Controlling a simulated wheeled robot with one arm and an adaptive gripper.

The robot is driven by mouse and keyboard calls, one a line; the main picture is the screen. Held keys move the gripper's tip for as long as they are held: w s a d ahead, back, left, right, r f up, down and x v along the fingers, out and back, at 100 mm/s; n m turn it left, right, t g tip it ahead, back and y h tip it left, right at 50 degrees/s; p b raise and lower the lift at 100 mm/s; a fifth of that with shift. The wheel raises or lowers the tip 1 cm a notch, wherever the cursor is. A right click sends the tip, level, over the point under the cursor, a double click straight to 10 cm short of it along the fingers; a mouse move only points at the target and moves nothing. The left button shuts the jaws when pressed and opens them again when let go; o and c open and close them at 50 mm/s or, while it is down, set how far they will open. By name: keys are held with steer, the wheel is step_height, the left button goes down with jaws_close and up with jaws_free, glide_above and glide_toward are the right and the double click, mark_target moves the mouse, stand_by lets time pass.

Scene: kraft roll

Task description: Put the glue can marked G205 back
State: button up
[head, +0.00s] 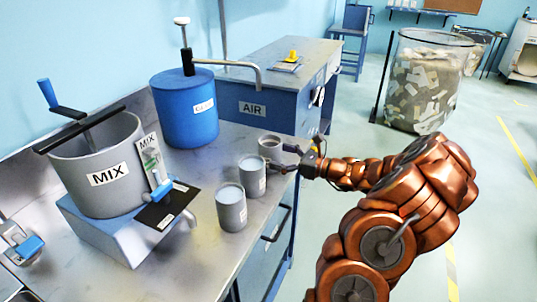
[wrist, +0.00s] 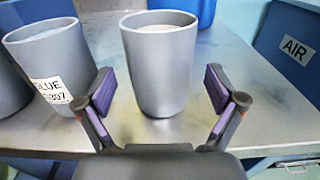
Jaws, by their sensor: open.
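Three grey cans stand upright in a row near the right end of the bench. My gripper (head: 286,158) is open beside the farthest can (head: 270,147). In the wrist view my open fingers (wrist: 159,90) lie to either side of this can (wrist: 160,72), with gaps showing; it is pale inside and shows no label to me. The nearest can (head: 231,209) has no readable label. I cannot tell which can is G205.
A blue drum with a pump (head: 185,112) stands behind the cans. A grey MIX pot (head: 95,170) is on the left, with a black plate (head: 166,207) near its base. A blue AIR cabinet (head: 262,90) is beyond the bench. Open floor lies to the right.

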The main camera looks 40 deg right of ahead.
steer(key=v, duration=0.6)
steer(key=shift+s, duration=0.15)
steer(key=shift+d, duration=0.1)
stand_by(0.4)
